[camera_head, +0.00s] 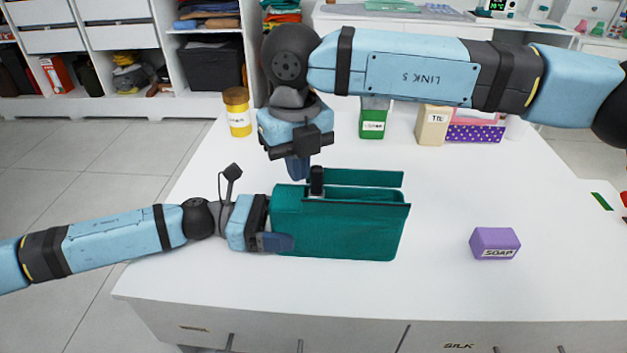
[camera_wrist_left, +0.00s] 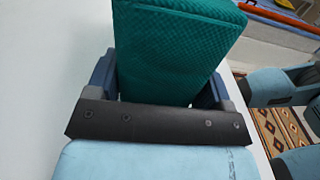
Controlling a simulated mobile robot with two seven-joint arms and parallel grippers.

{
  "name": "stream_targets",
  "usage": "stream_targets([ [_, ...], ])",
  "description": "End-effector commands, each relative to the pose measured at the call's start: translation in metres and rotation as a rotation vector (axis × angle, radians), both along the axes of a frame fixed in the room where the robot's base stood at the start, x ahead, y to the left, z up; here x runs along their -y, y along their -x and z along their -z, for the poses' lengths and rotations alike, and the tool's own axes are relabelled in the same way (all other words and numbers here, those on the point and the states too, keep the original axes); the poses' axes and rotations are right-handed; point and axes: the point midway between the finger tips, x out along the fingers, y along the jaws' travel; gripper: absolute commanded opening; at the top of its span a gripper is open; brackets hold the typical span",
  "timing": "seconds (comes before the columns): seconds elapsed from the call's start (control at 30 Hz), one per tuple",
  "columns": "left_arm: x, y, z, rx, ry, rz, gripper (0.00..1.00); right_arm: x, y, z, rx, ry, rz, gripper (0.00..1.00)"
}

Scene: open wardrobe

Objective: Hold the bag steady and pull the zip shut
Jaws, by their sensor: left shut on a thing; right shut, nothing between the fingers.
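The teal bag (camera_head: 345,228) stands on the white table, its top gaping as a slot between two long edges. A small dark upright piece (camera_head: 317,182), apparently the zip slider, stands at the left part of the top. My left gripper (camera_head: 276,242) is shut on the bag's left end. The left wrist view shows the bag (camera_wrist_left: 175,45) between its two fingers (camera_wrist_left: 160,92). My right gripper (camera_head: 298,172) points down just above the bag's left top, beside the dark piece. It is shut and empty; whether it touches the piece I cannot tell.
A purple soap box (camera_head: 495,243) lies right of the bag. A yellow jar (camera_head: 237,112), a green box (camera_head: 373,122), a beige box (camera_head: 432,126) and a purple dotted box (camera_head: 475,133) stand at the back.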

Motion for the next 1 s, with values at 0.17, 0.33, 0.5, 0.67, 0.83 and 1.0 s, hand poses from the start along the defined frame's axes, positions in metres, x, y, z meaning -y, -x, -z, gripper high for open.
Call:
stream_targets([
  [0.17,0.001,0.0,-0.003,0.003,0.004,0.003,0.55,0.01,0.0,0.005,-0.005,0.005,0.001,0.0],
  [0.33,0.001,0.0,-0.003,0.003,0.004,0.003,0.55,0.017,0.001,0.005,-0.006,0.006,0.001,0.0],
  [0.5,0.001,0.0,-0.003,0.003,0.005,0.003,0.55,0.025,0.001,0.005,-0.006,0.006,0.001,0.0],
  [0.67,0.001,0.0,-0.003,0.003,0.005,0.003,0.55,0.032,0.001,0.005,-0.006,0.006,0.001,0.0],
  [0.83,0.001,0.0,-0.003,0.003,0.005,0.003,0.55,0.04,0.001,0.005,-0.006,0.006,0.001,0.0],
  [1.0,0.001,0.0,-0.003,0.003,0.005,0.003,0.55,0.048,0.001,0.005,-0.006,0.006,0.001,0.0],
])
